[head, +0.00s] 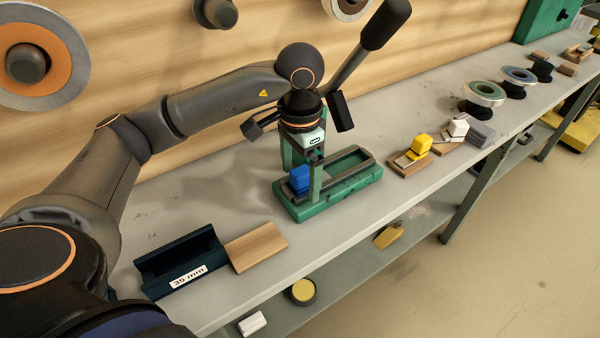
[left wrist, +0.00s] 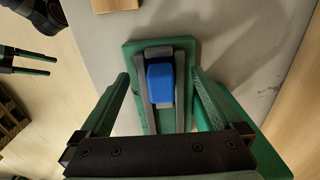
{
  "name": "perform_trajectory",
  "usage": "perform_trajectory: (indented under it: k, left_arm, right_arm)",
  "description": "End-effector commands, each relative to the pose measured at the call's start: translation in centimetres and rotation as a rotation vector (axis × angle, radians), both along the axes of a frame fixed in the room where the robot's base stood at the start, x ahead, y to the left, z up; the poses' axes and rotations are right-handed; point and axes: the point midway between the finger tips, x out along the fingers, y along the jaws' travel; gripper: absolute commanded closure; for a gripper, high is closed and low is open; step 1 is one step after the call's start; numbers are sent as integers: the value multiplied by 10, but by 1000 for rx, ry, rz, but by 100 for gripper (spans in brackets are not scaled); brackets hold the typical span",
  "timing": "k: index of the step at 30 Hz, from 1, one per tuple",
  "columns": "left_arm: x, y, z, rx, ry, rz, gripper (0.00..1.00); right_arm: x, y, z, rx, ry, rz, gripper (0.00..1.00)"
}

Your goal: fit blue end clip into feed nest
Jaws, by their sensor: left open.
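The blue end clip (head: 300,178) sits at the near left end of the grey-railed channel in the green base (head: 345,190). In the left wrist view the blue clip (left wrist: 160,82) lies between the grey rails, with its long side along them. I cannot tell how deep it sits. My left gripper (head: 302,180) points down over this end, with its green fingers open on either side of the clip. The left wrist view shows the fingers (left wrist: 160,76) with gaps between them and the clip.
A black-handled lever (head: 375,35) rises behind my gripper. A dark holder marked 35 mm (head: 180,260) and a wooden block (head: 256,246) stand left. Yellow (head: 419,146) and white (head: 458,130) clips lie right on wooden pieces.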

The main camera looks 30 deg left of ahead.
Motion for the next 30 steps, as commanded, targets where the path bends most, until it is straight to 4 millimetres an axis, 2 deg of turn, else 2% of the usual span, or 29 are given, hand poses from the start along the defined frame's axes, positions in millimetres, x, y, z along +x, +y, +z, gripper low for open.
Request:
perform_trajectory:
  k: [30]
  left_arm:
    - [1,0,0,0,1,0,0]
  right_arm:
    - [-1,0,-8,1,2,0,17]
